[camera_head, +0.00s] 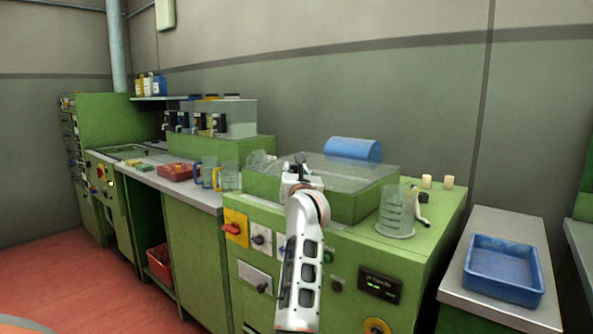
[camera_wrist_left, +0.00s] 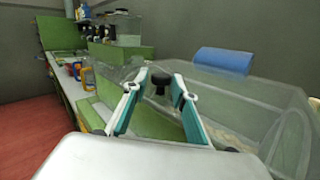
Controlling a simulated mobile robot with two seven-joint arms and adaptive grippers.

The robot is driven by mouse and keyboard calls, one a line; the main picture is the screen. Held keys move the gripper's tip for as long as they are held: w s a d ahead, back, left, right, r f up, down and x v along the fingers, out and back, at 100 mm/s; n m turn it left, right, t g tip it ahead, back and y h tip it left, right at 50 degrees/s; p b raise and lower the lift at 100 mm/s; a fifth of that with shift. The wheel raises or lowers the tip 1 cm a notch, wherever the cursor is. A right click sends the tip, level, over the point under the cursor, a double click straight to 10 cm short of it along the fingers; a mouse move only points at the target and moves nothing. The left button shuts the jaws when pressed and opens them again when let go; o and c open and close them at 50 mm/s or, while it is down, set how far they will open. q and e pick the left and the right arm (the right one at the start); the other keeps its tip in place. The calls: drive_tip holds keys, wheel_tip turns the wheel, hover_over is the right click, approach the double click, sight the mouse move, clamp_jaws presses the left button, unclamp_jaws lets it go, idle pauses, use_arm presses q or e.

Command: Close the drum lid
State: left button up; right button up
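The drum lid (camera_head: 345,172) is a clear cover over a green trough on the green machine. It also shows in the wrist view (camera_wrist_left: 245,95), and I cannot tell whether it is fully down. A black knob (camera_wrist_left: 160,76) is at the near left end of the clear cover. My left gripper (camera_head: 299,168) is at this end. In the wrist view its two teal-lined fingers (camera_wrist_left: 160,90) are apart, with the knob showing between the tips. Contact with the knob cannot be made out. My right gripper is in neither view.
A blue rounded drum (camera_head: 352,149) lies behind the clear cover. Jugs (camera_head: 208,174) and a red tray (camera_head: 175,172) are on the left counter. A blue tray (camera_head: 503,268) sits on the right bench.

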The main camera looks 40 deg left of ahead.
use_arm(q)
drive_tip(key=shift+f, duration=0.3)
drive_tip(key=shift+d+f, duration=0.1)
drive_tip(key=shift+d, duration=0.1)
drive_tip(key=r+v, duration=0.1)
drive_tip(key=v, duration=1)
drive_tip(key=shift+s+d+f, duration=0.15)
drive_tip(key=shift+s+d, duration=0.05)
drive_tip(key=shift+s, duration=0.2)
